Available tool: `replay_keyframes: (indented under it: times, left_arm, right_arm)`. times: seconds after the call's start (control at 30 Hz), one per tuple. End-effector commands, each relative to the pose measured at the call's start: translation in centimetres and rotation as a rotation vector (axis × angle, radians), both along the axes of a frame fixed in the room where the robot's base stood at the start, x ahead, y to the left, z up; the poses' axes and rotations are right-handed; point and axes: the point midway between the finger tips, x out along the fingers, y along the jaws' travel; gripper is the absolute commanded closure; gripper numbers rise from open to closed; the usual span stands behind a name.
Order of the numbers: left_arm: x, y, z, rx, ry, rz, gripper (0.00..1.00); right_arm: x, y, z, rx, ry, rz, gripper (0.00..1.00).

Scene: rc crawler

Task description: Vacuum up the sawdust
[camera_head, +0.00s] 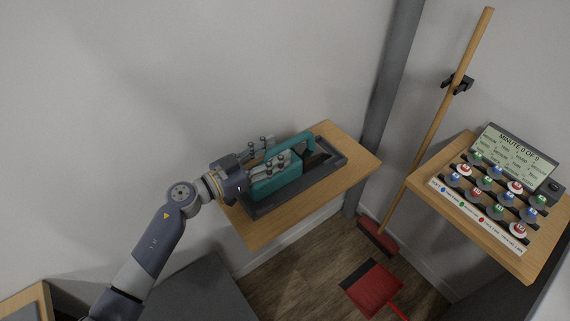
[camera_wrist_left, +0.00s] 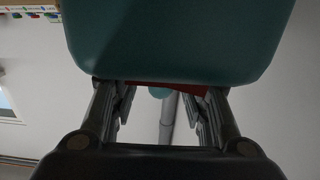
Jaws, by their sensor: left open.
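A teal handheld vacuum (camera_head: 277,178) with a raised handle (camera_head: 290,146) lies in a dark grey tray (camera_head: 262,210) on a wooden shelf (camera_head: 352,174). My left gripper (camera_head: 267,156) is open at the vacuum's left end, close by its body and handle. Whether its fingers touch the vacuum I cannot tell. In the left wrist view, the vacuum's teal body (camera_wrist_left: 165,40) fills the top, and the spread fingers of my left gripper (camera_wrist_left: 160,108) show below it. I cannot make out any sawdust. My right gripper is not in view.
A broom (camera_head: 430,130) hangs in a wall clip, with a red dustpan (camera_head: 373,290) on the wood floor (camera_head: 300,290). A second shelf (camera_head: 455,215) at right bears a sign (camera_head: 514,155) and several round coloured pieces. A grey post (camera_head: 390,90) stands behind. A wall backs the vacuum's shelf.

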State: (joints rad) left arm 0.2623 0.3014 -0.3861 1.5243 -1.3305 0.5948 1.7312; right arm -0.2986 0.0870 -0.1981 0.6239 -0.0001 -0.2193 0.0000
Motion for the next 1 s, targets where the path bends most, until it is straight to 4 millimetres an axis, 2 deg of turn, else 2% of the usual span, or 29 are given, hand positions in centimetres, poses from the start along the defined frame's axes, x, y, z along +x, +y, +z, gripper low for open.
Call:
replay_keyframes:
  times: [0.03, 0.13, 0.4, 0.43, 0.47, 0.6, 1.0]
  left_arm:
    - [0.5, -0.7, 0.1, -0.003, 0.0, 0.001, 0.58]
    - [1.1, -1.5, 0.1, -0.002, 0.0, 0.0, 0.58]
    - [1.3, -1.8, 0.0, 0.0, 0.0, 0.0, 0.58]
    - [1.3, -1.8, 0.0, 0.0, 0.0, 0.0, 0.6]
    - [1.3, -1.8, 0.0, 0.0, 0.0, 0.0, 0.67]
    - [1.3, -1.8, 0.0, 0.0, 0.0, 0.0, 0.98]
    - [1.4, -1.8, 0.2, -0.003, -0.003, 0.001, 1.0]
  right_arm:
    - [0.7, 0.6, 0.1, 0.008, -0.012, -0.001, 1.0]
    - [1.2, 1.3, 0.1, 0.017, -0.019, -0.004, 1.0]
    - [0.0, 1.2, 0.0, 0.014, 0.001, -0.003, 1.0]
    - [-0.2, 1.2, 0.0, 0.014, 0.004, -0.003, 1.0]
    - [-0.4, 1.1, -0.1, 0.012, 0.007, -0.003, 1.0]
    - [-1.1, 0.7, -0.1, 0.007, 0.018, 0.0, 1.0]
    - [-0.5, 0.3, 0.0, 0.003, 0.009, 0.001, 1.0]
